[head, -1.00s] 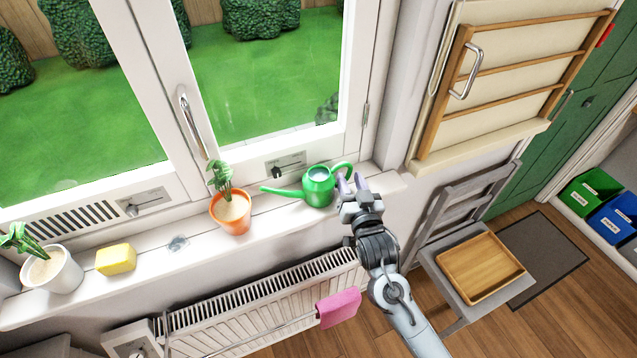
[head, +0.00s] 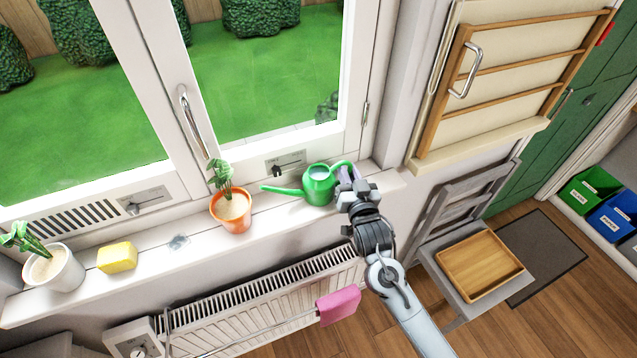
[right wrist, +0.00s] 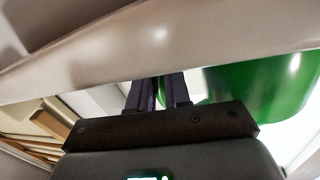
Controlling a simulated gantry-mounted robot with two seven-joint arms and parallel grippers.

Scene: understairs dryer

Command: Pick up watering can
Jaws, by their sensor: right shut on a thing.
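The green watering can (head: 318,186) stands on the white window sill, its spout to the left and its handle to the right. My right gripper (head: 347,178) is at the can's handle side, its fingers shut on the handle (head: 343,166). In the right wrist view the dark fingers (right wrist: 158,92) are close together beside the green can body (right wrist: 262,85). My left gripper is in neither view.
On the sill (head: 285,225) are an orange plant pot (head: 231,214), a yellow sponge (head: 117,257) and a white plant pot (head: 55,271). A radiator (head: 245,306) with a pink cloth (head: 338,305) is below. A chair with a wooden tray (head: 480,266) stands right.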

